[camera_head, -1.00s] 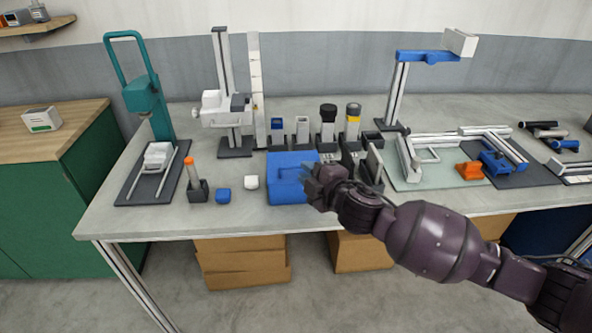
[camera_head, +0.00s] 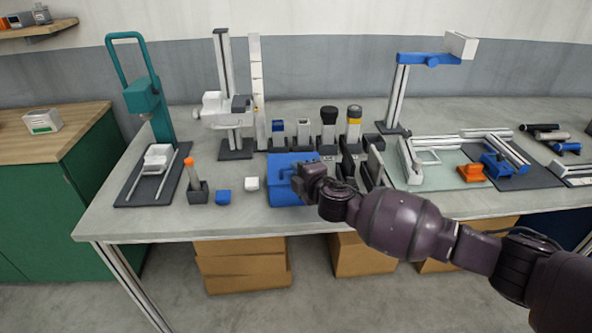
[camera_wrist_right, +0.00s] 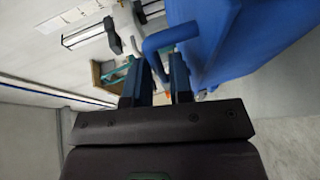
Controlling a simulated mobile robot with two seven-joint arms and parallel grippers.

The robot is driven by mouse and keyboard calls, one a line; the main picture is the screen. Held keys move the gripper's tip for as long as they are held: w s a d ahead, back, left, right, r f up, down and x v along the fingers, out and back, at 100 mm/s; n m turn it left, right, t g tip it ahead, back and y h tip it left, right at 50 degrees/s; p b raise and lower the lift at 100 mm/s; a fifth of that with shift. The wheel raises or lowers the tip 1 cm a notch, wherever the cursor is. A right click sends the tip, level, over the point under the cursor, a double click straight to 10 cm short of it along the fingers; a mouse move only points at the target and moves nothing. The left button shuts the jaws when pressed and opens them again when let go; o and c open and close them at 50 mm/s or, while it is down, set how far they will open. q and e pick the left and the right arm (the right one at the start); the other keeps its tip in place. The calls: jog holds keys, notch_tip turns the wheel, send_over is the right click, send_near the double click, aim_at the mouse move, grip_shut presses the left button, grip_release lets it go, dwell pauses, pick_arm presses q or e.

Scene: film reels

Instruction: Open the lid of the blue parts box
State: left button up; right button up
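The blue parts box (camera_head: 283,196) stands near the front edge of the grey table, and its lid looks closed. My right gripper (camera_head: 300,180) is at the box's right part and hides some of it. In the right wrist view the box's blue wall (camera_wrist_right: 238,40) fills the upper right. A bent blue handle (camera_wrist_right: 170,36) sticks out from it. My right gripper's two dark fingers (camera_wrist_right: 160,78) are apart, with the handle's end at the gap between them. I cannot tell whether they touch it. My left gripper is out of view.
An orange-topped holder (camera_head: 197,191) stands farther left. Several upright holders, including a black-capped one (camera_head: 328,125), stand behind the box. A pale green mat (camera_head: 440,178) lies to the right.

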jog(key=shift+x, duration=0.85)
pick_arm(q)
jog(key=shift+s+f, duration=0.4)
pick_arm(e)
jog(key=c, duration=0.4)
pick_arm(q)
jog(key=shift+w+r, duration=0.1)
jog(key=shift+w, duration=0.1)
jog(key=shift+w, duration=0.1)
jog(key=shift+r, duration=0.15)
pick_arm(e)
jog(key=shift+a+r, duration=0.1)
